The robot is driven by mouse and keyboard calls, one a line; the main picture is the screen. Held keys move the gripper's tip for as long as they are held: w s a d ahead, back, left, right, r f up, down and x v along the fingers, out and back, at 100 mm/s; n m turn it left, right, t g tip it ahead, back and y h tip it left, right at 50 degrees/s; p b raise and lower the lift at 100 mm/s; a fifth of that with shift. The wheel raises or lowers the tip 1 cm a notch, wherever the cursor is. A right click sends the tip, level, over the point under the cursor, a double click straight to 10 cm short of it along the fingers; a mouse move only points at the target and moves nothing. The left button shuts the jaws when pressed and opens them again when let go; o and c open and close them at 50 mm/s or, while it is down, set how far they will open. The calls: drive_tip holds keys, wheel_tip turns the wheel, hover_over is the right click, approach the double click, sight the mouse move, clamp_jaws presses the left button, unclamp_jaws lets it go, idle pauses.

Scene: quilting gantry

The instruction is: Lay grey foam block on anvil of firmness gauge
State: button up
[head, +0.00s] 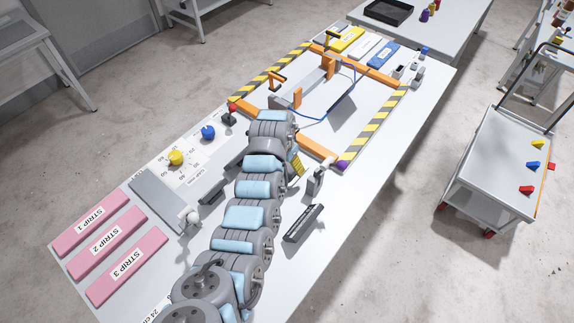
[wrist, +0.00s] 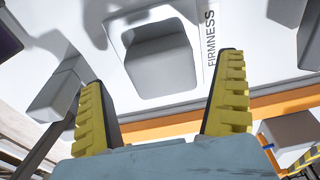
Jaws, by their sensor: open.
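The grey foam block (wrist: 158,62), a rounded grey cube, shows in the wrist view within a grey square area beside the printed word FIRMNESS (wrist: 210,40). This looks like the anvil spot of the firmness gauge, though I cannot tell how the block bears on it. My gripper (wrist: 161,70) is open, its yellow ribbed fingers spread apart at either side of the view, with the block beyond and between their tips. I see no finger touching it. In the head view my gripper (head: 296,165) is mostly hidden by my arm, and I cannot make out the block there.
An orange-cornered frame (head: 318,147) with striped edges stands beyond my gripper. A grey upright device (head: 315,182) is close on its right. Pink strips (head: 106,243) lie at the left. A dark labelled bar (head: 303,223) lies at the right; bare table surrounds it.

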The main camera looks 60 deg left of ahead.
wheel_tip(320, 180, up, 9)
drive_tip(key=s, duration=0.1)
drive_tip(key=shift+d+f, duration=0.15)
drive_tip(key=shift+d, duration=0.1)
idle(0.7)
